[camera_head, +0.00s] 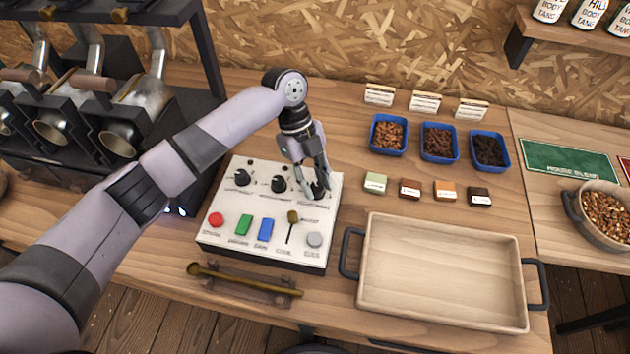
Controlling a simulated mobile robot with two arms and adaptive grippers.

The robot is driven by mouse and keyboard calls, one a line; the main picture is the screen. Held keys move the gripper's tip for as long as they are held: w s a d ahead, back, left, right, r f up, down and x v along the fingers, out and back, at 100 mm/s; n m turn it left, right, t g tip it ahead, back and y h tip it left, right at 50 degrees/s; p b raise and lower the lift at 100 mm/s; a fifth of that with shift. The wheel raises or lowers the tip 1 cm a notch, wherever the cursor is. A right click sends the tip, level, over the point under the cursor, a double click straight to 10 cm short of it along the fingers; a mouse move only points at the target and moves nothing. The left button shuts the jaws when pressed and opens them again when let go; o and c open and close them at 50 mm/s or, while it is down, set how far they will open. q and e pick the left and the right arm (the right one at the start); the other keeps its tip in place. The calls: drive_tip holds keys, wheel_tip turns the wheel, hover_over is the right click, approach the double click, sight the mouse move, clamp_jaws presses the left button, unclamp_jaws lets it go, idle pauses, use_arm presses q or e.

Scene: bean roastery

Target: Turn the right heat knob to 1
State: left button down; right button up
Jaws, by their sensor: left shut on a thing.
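The white control panel (215,241) stands on the wooden bench at the centre left. Three black knobs run along its upper row: the left knob (242,177), the middle knob (279,184) and the right knob (319,191). My left gripper (317,193) reaches down over the panel from above and is shut on the right knob. Its fingers cover part of the knob, and the knob's pointer and scale marks cannot be read. My right gripper is not in view.
Lower on the panel are a red button (216,219), green (244,224) and blue (265,229) switches, a lever (292,217) and a grey button (314,240). A wooden tray (440,304) is at right, blue bowls (388,150) behind, a brass scoop (245,281) in front.

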use_arm(q)
drive_tip(key=c, duration=1.3)
unclamp_jaws()
drive_tip(key=v, duration=1.2)
